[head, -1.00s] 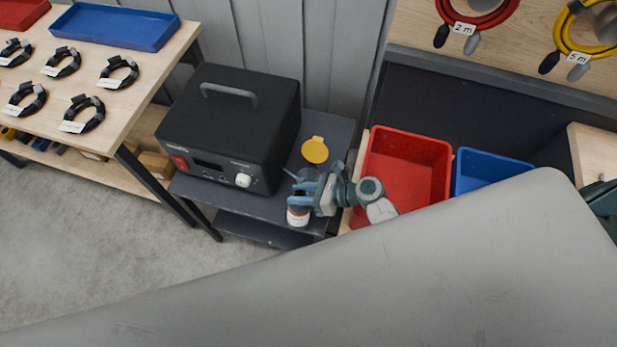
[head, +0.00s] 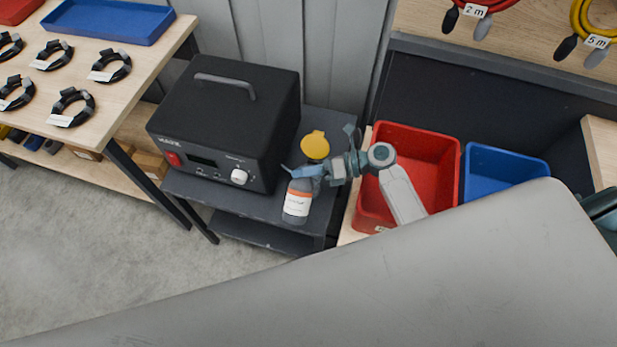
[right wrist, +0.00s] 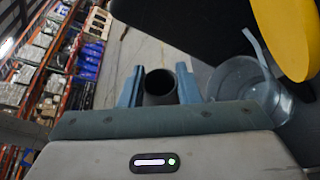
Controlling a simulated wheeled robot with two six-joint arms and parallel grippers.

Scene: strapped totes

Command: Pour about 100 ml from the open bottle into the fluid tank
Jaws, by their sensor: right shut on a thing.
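The bottle (head: 297,203), grey with a white and orange label, is held at its upper part by my right gripper (head: 305,178). It leans slightly in the head view, over the front of the dark cart. In the right wrist view its dark open mouth (right wrist: 160,83) sits between the two fingers of my right gripper (right wrist: 159,90). The clear fluid tank (right wrist: 245,88) stands right of the bottle there, apart from it, with its yellow lid (right wrist: 290,35) raised. In the head view the yellow lid (head: 315,145) shows behind the gripper; the tank body is mostly hidden. My left gripper is out of view.
A black box with a handle (head: 228,120) stands left of the tank on the dark cart (head: 262,204). A red bin (head: 432,165) and a blue bin (head: 503,168) are to the right. A table with cable coils (head: 125,90) is at the left.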

